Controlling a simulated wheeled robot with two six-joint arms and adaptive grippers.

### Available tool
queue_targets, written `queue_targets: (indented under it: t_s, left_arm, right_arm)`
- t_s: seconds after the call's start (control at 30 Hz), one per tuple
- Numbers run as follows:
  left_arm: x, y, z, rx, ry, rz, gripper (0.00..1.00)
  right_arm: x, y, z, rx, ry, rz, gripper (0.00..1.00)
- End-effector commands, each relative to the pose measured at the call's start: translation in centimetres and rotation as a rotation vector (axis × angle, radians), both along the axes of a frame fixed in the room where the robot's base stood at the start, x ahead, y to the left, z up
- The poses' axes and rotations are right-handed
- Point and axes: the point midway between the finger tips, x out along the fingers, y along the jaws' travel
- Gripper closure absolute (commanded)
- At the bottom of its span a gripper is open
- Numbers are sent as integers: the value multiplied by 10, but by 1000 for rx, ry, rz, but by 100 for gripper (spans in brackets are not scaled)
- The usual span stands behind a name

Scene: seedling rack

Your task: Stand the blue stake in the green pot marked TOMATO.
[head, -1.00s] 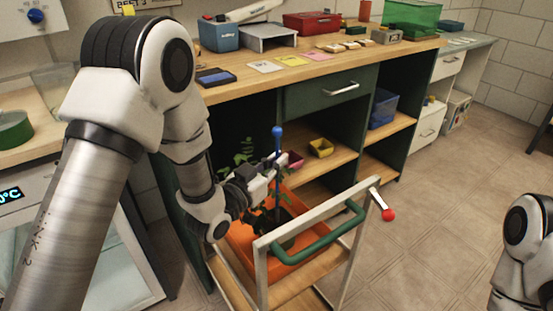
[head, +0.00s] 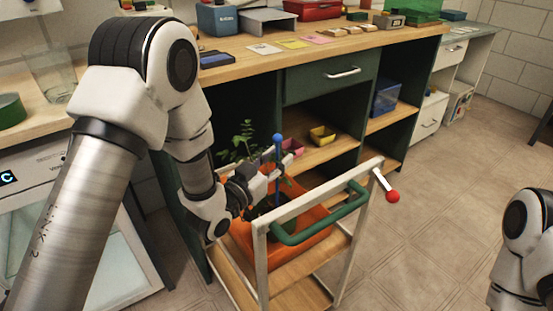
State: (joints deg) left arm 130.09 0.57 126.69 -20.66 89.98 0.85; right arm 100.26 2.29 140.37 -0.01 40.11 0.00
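The blue stake (head: 278,163) stands upright with its round blue ball at the top. My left gripper (head: 273,176) is around its upper shaft and appears shut on it, above the orange tray on the cart. The stake's lower end goes down among green leaves and is hidden behind the cart's frame and my gripper. A dark pot shape shows only in part in the tray below; I cannot read any marking or make out a TOMATO label. My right gripper is out of view; only part of my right arm shows at the right edge.
The orange tray (head: 318,239) sits on a cart with a pale frame, a green handle (head: 322,225) and a red knob (head: 393,196). A leafy seedling (head: 240,140) stands behind my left gripper. The workbench is behind the cart; open floor lies to the right.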

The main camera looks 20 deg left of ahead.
Motion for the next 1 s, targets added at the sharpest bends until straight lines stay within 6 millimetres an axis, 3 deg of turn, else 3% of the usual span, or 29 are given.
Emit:
queue_targets:
  t_s: [0.27, 0.67, 1.0]
  left_arm:
    - [-4, 2, -1, 0, 2, 0, 64]
    - [-67, 26, -5, -2, 2, 3, 64]
    - [-70, 26, -5, 0, 0, 0, 64]
  right_arm:
    - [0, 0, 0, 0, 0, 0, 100]
    - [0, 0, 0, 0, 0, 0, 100]
    - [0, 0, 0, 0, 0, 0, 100]
